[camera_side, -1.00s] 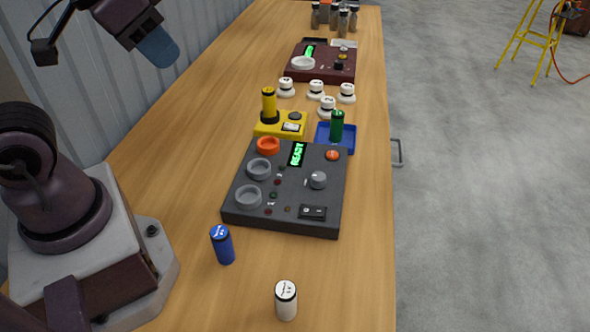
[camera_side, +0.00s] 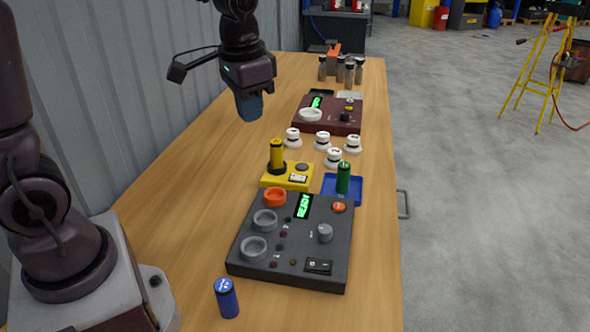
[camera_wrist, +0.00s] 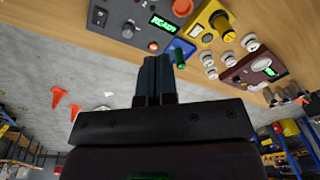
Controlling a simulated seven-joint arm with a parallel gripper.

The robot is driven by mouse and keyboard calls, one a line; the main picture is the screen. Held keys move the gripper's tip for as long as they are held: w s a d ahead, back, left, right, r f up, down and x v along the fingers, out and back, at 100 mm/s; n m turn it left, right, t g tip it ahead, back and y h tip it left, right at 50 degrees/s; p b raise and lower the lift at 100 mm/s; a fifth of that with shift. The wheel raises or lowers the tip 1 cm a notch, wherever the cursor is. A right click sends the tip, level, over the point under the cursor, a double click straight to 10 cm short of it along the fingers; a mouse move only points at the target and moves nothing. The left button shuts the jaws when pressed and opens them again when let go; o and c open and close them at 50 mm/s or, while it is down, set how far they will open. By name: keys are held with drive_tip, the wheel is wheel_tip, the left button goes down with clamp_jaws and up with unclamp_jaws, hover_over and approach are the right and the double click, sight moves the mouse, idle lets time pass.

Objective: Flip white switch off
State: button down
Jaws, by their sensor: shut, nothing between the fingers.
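A yellow box (camera_side: 285,181) on the wooden table carries a small white switch (camera_side: 298,178), a dark button and a yellow cylinder (camera_side: 277,152) in a dark ring. The switch's position is too small to read. The box also shows at the top of the wrist view (camera_wrist: 214,20). A dark grey panel (camera_side: 290,238) in front has a black rocker switch (camera_side: 318,265), a knob and a lit READY display. My gripper (camera_side: 249,106) is shut and empty, high above the table's left side, pointing down and apart from everything. Its blue fingers (camera_wrist: 157,65) fill the wrist view's middle.
A blue tray (camera_side: 355,193) with a green cylinder (camera_side: 343,178) stands right of the yellow box. Several white knobs (camera_side: 323,140) and a dark red panel (camera_side: 345,118) lie behind. A blue cylinder (camera_side: 227,297) stands in front. A corrugated wall (camera_side: 110,90) bounds the left.

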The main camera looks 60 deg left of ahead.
sight(293, 177)
drive_tip(key=w+a+f+m+g, duration=0.1)
drive_tip(key=w+a+f+m, duration=0.3)
drive_tip(key=w, duration=0.4)
drive_tip(key=w+a+f+m+g, duration=0.1)
drive_tip(key=w+a+f+m, duration=0.3)
drive_tip(key=w+f, duration=0.2)
drive_tip(key=shift+w+a, duration=0.2)
drive_tip(key=shift+w, duration=1.05)
drive_tip(key=shift+f, duration=0.1)
drive_tip(key=f, duration=0.4)
drive_tip(key=s+a+f, duration=0.1)
drive_tip(key=f, duration=0.9)
drive_tip(key=shift+s+a, duration=0.15)
